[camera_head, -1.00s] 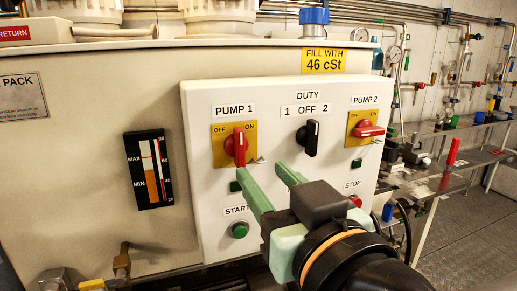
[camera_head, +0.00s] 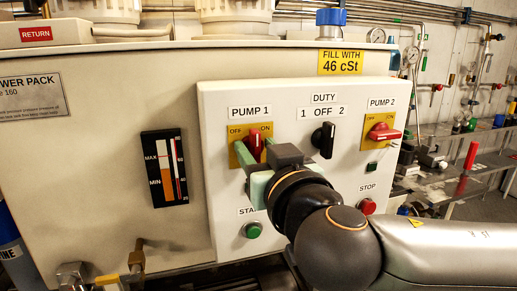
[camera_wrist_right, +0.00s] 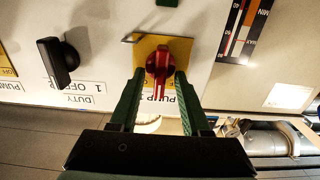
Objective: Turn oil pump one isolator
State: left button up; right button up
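The oil pump one isolator is a red rotary knob (camera_head: 256,142) on a yellow OFF/ON plate (camera_head: 236,158) under the PUMP 1 label. Its handle looks roughly upright. My right gripper (camera_head: 254,152) is at the knob, its green fingers partly hiding the plate. In the right wrist view the red knob (camera_wrist_right: 159,64) lies between the two fingertips (camera_wrist_right: 160,78), with a small gap showing on each side. The right gripper is open around the knob. My left gripper is not in view.
On the same white panel are a black DUTY switch (camera_head: 323,139), the red PUMP 2 isolator (camera_head: 384,132), a green START button (camera_head: 253,230) and a red STOP button (camera_head: 367,206). A level gauge (camera_head: 164,168) is left of the panel. A bench (camera_head: 480,165) stands at right.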

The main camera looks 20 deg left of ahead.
grip_shut()
dwell(0.3)
